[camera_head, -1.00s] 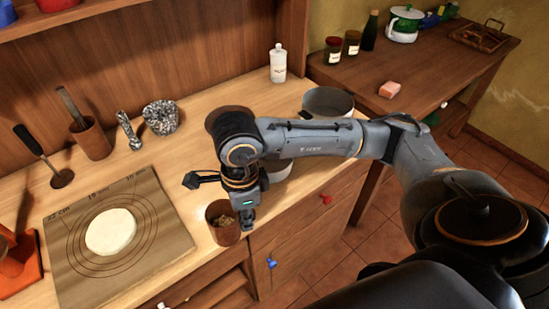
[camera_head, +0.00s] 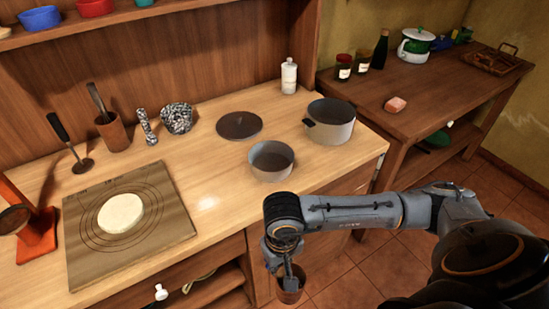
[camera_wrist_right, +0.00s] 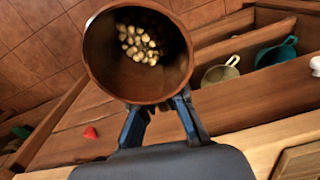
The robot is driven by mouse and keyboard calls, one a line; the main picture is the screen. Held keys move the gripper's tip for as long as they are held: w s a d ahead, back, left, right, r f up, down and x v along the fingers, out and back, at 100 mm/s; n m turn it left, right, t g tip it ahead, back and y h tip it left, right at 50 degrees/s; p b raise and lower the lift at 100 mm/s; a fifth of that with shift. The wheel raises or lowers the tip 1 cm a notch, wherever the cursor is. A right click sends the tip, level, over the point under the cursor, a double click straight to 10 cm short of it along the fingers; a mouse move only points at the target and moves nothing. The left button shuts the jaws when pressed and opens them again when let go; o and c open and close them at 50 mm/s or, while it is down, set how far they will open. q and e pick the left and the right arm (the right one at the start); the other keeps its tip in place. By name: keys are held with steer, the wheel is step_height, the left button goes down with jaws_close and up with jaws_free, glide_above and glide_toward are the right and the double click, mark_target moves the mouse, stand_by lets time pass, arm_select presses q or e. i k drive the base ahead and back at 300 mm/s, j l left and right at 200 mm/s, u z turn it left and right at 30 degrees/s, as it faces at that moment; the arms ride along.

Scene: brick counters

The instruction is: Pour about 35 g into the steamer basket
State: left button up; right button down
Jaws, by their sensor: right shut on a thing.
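My right gripper (camera_head: 288,268) is shut on a brown cup (camera_head: 291,290), in front of the counter's front edge, over the floor side. In the right wrist view the cup (camera_wrist_right: 98,58) is gripped by its wall, between the fingers (camera_wrist_right: 162,108). Several pale, nut-like pieces (camera_wrist_right: 139,44) lie at its bottom. An open grey round vessel (camera_head: 271,174), which looks like the steamer basket, stands on the counter behind my right forearm; it is apart from the cup. I cannot see its inside floor clearly. My left gripper is not in view.
A larger grey pot (camera_head: 333,130) stands right of the vessel, and a flat dark lid (camera_head: 239,125) lies behind it. A board with dough (camera_head: 120,213) is at left. Open drawers (camera_wrist_right: 255,75) are below the counter. A white bottle (camera_head: 289,77) stands at the back.

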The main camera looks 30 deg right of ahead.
mark_target(270, 161)
steer(key=l+u, duration=0.15)
steer(key=l, duration=0.5)
steer(key=l+u, duration=0.1)
steer(key=l, duration=0.6)
steer(key=l+u, duration=0.15)
steer(key=l, duration=0.5)
steer(key=k+l+u, duration=0.1)
steer(key=l, duration=0.55)
steer(key=k+l+u, duration=0.15)
steer(key=l, duration=0.5)
